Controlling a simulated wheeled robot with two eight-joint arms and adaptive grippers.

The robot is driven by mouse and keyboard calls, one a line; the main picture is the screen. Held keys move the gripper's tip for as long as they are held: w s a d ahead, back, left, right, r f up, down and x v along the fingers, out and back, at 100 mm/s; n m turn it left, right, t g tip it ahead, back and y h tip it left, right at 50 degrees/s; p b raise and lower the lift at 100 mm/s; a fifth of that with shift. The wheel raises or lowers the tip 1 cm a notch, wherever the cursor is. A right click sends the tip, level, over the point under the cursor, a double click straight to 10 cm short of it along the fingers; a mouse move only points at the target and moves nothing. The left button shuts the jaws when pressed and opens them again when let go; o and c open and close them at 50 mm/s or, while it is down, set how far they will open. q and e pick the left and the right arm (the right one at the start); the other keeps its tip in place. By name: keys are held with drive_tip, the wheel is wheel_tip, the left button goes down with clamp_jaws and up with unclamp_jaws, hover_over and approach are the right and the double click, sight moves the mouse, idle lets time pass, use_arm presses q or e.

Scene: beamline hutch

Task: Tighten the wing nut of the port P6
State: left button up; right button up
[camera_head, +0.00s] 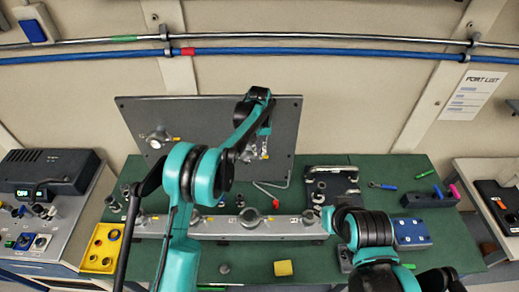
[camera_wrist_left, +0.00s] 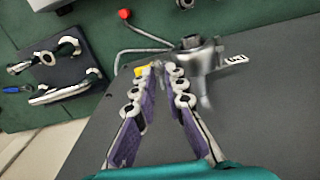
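My left gripper (camera_head: 262,140) reaches over the upright grey panel (camera_head: 207,115) in the head view, partly hiding a metal fitting (camera_head: 250,154). In the left wrist view my left gripper (camera_wrist_left: 162,72) has its purple-padded fingers apart. The metal fitting (camera_wrist_left: 200,58), with a wing-like arm, lies just right of the fingertips. A white label (camera_wrist_left: 236,59) beside it is too blurred to read. A yellow tag (camera_wrist_left: 140,71) shows by the left fingertip. Whether the fingers touch the fitting is unclear. Which port is P6 cannot be read. My right gripper is out of view.
Another fitting (camera_head: 157,139) sits at the panel's left. A grey rail (camera_head: 285,231) with several fittings stands on the green table (camera_head: 310,262). A black tool holder (camera_head: 332,182), a yellow tray (camera_head: 103,249) and a blue box (camera_head: 411,232) stand around. A red-tipped bent rod (camera_wrist_left: 125,15) lies beyond the panel edge.

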use_arm(q)
clamp_jaws()
drive_tip(key=m+b, duration=0.3)
drive_tip(key=shift+f+m, duration=0.1)
drive_tip(key=shift+m, duration=0.3)
drive_tip(key=m+b, duration=0.2)
drive_tip(key=m, duration=0.2)
drive_tip(key=shift+m, duration=0.3)
drive_tip(key=m+b, duration=0.2)
drive_tip(key=m, duration=0.4)
drive_tip(key=shift+m+b, duration=0.3)
drive_tip(key=shift+m, duration=2.2)
drive_tip(key=shift+r, duration=0.2)
drive_tip(key=shift+o, duration=0.9)
unclamp_jaws()
